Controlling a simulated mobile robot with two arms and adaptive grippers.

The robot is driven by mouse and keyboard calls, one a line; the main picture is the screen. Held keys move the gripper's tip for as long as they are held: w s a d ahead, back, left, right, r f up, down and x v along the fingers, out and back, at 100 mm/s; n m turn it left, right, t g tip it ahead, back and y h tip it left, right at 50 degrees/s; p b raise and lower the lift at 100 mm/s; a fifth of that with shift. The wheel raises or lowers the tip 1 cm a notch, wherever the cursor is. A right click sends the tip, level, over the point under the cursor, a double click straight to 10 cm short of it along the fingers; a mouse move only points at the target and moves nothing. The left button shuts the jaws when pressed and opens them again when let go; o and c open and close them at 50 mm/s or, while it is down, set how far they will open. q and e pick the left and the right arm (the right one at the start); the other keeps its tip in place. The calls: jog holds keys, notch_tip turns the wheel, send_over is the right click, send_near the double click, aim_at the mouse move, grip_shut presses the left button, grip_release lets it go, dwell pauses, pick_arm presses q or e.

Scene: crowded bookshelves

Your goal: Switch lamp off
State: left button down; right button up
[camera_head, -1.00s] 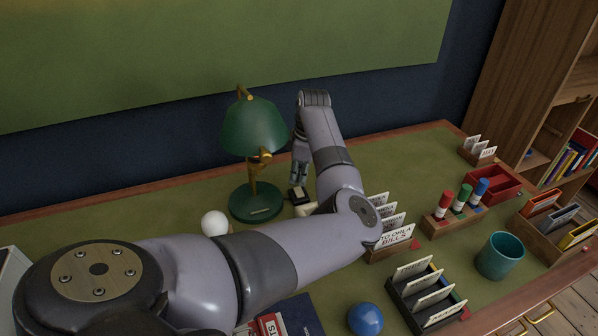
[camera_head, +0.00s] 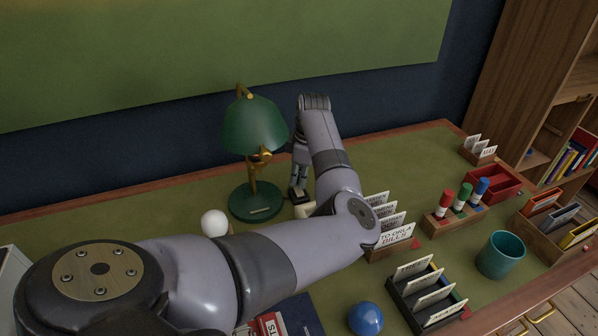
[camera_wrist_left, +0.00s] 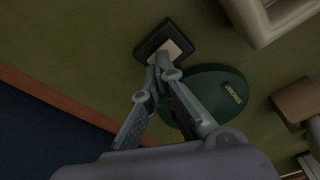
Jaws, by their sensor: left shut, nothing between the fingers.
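The desk lamp (camera_head: 254,127) has a green shade, a brass stem and a round green base (camera_head: 256,201). The base also shows in the left wrist view (camera_wrist_left: 226,92). A small black switch box (camera_wrist_left: 165,37) with a pale rocker (camera_wrist_left: 172,50) sits on the desk beside the base; in the head view it is mostly hidden under my fingers. My left gripper (camera_head: 298,190) points down, its fingers shut and empty. In the left wrist view its fingertips (camera_wrist_left: 161,66) are at the rocker's near edge; I cannot tell whether they touch. I see no clear glow from the lamp.
Card holders (camera_head: 385,240), a marker stand (camera_head: 447,222), a teal cup (camera_head: 500,255) and a blue ball (camera_head: 366,318) crowd the right and front. Bare green desktop lies behind my arm.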

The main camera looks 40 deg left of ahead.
pick_arm(q)
jog(key=shift+s+f, duration=0.1)
jog(key=shift+f, duration=0.65)
dwell(0.3)
jog(key=shift+r+p, duration=0.75)
notch_tip(320, 180, up, 6)
jog(key=p, duration=0.6)
jog(key=shift+f, duration=0.2)
jog(key=shift+f, duration=0.1)
